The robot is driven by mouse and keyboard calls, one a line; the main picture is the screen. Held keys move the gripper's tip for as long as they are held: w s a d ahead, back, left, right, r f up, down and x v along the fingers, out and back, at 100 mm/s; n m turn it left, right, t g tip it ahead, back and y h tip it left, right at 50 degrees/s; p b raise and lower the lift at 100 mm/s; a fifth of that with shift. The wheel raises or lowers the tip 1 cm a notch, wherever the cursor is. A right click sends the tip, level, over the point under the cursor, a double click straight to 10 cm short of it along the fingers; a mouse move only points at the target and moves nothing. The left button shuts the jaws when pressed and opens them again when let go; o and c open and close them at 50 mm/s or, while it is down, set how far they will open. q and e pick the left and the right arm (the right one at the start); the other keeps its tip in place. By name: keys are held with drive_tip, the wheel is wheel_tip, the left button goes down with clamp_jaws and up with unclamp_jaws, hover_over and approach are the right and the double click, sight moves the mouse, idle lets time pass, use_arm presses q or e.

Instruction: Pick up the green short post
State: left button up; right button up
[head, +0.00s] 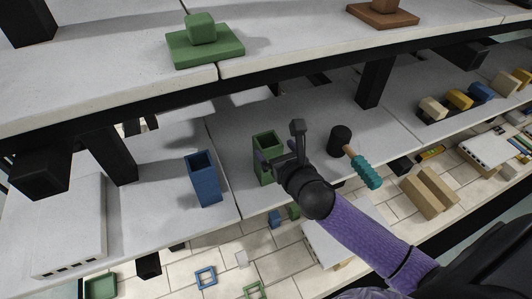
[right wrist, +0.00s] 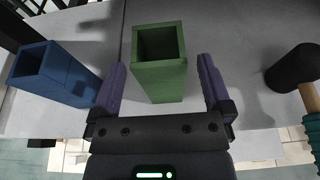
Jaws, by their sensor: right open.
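The green short post (head: 266,143) is an upright, hollow square tube on the middle grey shelf. In the right wrist view the post (right wrist: 158,82) stands between the two fingers, with its open top towards the camera and a gap on each side. My right gripper (head: 282,148) is open at the post and has not closed on it. It also shows in the right wrist view (right wrist: 161,78). Its hand hides part of the post's right side in the head view. My left gripper is not in view.
A blue hollow post (head: 203,178) stands left of the green one. A black-headed mallet (head: 340,138) with a teal grip lies to the right. The upper shelf (head: 110,75) overhangs behind, carrying a green block on a slab (head: 205,52). A black support (head: 375,82) stands behind.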

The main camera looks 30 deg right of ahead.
sight(264, 138)
drive_tip(key=x, duration=0.5)
drive_tip(key=shift+a+r, duration=0.1)
drive_tip(key=shift+a, duration=0.1)
drive_tip(key=shift+s+d, duration=0.1)
drive_tip(key=shift+s, duration=0.05)
drive_tip(key=shift+c, duration=1)
clamp_jaws()
